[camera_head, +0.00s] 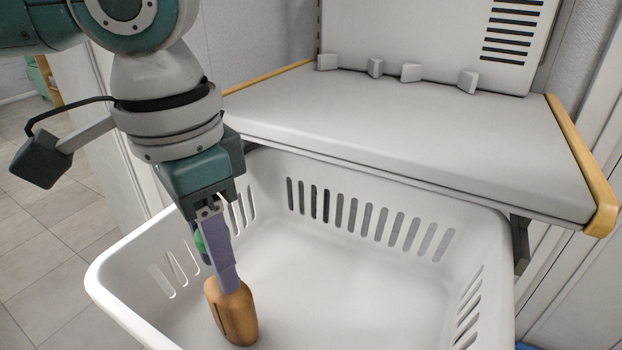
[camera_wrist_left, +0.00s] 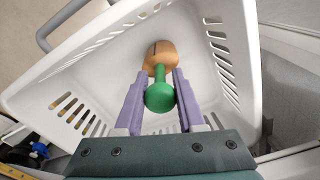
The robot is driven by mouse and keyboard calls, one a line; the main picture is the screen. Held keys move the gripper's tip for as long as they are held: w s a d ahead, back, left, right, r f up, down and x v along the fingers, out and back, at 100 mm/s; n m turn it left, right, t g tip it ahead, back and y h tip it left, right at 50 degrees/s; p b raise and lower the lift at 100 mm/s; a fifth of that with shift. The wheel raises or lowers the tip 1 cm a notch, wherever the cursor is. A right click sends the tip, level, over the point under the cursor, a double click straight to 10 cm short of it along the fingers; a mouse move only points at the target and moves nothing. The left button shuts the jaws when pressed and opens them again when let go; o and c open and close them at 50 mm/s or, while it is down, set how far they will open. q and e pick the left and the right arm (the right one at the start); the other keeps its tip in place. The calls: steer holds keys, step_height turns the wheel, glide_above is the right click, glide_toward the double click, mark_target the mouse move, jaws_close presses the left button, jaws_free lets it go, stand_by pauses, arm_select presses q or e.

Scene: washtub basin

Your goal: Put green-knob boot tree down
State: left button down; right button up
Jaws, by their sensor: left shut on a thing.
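The green-knob boot tree has an orange-brown wooden body (camera_head: 232,312) and a green knob. In the head view it hangs upright, tilted slightly, in the left part of the white basket (camera_head: 400,290). My left gripper (camera_head: 226,278) points down into the basket, its purple fingers shut on the boot tree. In the left wrist view the green knob (camera_wrist_left: 159,97) lies between the purple fingers (camera_wrist_left: 152,92), with the wooden body (camera_wrist_left: 160,55) beyond it. Whether the body touches the basket floor is unclear. My right gripper is not in view.
The basket has slotted walls and a raised rim around the boot tree. Its floor to the right of the boot tree is clear. A grey shelf (camera_head: 400,120) with yellow edges overhangs behind the basket, with several small grey blocks along its back.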

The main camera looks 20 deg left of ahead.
arm_select(q)
steer(key=c, duration=0.5)
jaws_free()
steer(key=shift+f, duration=0.1)
step_height(320, 180, up, 12)
steer(key=p, duration=0.4)
steer(key=shift+s+p, duration=0.15)
steer(key=shift+p, duration=0.15)
